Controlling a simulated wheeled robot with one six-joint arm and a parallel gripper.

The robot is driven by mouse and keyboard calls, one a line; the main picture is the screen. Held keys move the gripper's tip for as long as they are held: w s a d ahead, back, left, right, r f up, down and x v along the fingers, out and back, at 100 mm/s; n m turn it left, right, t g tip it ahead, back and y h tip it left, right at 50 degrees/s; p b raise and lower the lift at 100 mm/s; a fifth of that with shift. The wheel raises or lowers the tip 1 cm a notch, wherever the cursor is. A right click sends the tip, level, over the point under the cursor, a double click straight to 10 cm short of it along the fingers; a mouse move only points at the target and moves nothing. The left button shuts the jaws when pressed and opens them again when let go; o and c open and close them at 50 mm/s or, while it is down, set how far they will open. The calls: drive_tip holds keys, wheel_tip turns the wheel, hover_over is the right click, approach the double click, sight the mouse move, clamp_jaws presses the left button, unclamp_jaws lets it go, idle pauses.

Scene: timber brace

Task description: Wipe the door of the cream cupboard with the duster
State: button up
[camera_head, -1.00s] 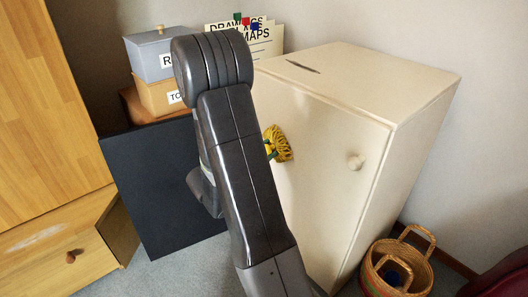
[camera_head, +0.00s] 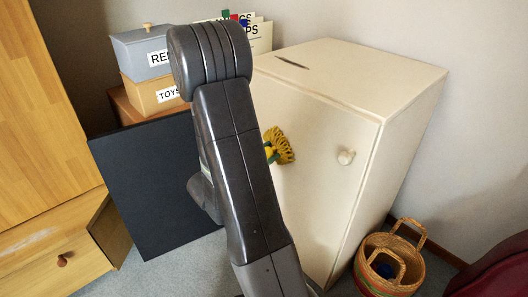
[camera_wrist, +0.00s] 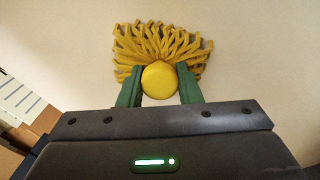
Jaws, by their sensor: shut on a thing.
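The cream cupboard (camera_head: 335,85) stands right of my arm, its door (camera_head: 310,165) shut, with a round knob (camera_head: 346,156) near the door's right edge. The yellow duster (camera_head: 283,147) shows just right of my arm in the head view, in front of the door. In the wrist view my gripper (camera_wrist: 160,88) has its green fingers shut on the round yellow end of the duster (camera_wrist: 165,48). The strands fan out against the cream surface and appear to touch it. The arm hides most of the gripper in the head view.
A dark panel (camera_head: 145,190) leans left of the cupboard. Labelled boxes (camera_head: 150,55) and upright cards (camera_head: 262,38) stand behind it. A woven basket (camera_head: 385,275) sits on the floor at the right. A wooden unit with an open drawer (camera_head: 65,262) is at the left.

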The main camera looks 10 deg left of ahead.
drive_tip(key=shift+w, duration=0.1)
drive_tip(key=shift+w+a, duration=1.3)
drive_tip(key=shift+a, duration=0.2)
drive_tip(key=shift+c, duration=0.3)
drive_tip(key=shift+v, duration=2.95)
drive_tip(key=shift+s+a, duration=0.1)
drive_tip(key=v, duration=0.2)
drive_tip(key=shift+s+a, duration=0.25)
drive_tip(key=shift+s, duration=0.1)
